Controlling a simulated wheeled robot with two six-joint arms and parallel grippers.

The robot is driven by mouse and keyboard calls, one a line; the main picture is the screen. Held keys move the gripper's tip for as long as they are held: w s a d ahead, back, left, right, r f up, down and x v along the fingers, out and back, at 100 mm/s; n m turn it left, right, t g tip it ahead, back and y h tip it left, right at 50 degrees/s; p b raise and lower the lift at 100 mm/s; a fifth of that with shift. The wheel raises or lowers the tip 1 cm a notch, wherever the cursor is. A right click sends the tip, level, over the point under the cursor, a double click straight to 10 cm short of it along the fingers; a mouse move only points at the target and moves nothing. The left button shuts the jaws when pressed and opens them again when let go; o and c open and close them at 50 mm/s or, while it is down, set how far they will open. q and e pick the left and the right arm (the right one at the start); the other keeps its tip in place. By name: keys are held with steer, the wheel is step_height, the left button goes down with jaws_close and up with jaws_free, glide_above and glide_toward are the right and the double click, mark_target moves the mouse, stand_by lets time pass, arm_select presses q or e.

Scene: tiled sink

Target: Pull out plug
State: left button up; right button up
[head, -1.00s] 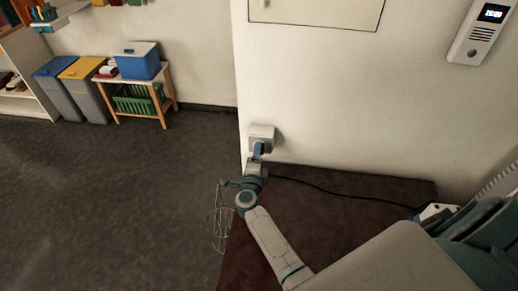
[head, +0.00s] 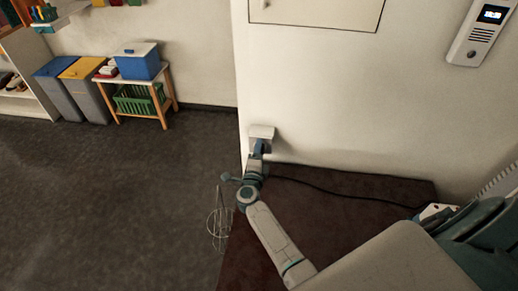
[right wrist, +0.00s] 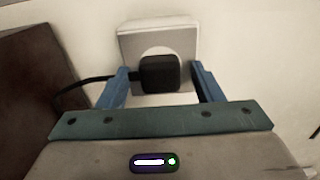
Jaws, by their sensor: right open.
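A black plug (right wrist: 160,74) sits in a white wall socket (right wrist: 150,37) in the right wrist view. Its cord runs off to the left in that view. My right gripper (right wrist: 163,80) is open, with its blue fingers on either side of the plug and a gap to the right of it. In the head view the socket (head: 262,132) is low on the wall, and my right gripper (head: 258,147) is in front of it, hiding the plug. My left gripper is not in view.
A black cord (head: 340,192) runs across the dark brown surface (head: 390,190) below the socket to a white power strip (head: 436,211) at right. A wire whisk shape (head: 218,228) hangs beside my arm. Bins and a small table stand far left.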

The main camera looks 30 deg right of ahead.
stand_by(0.8)
steer(key=c, duration=1.3)
steer(key=shift+s+a, duration=0.1)
steer(key=shift+s, duration=0.05)
steer(key=shift+p+v, duration=0.7)
steer(key=shift+v, duration=2.1)
steer(key=x, duration=0.3)
steer(key=shift+w+d+b, duration=0.25)
steer(key=shift+w+b, duration=0.05)
steer(key=shift+s+a, duration=0.1)
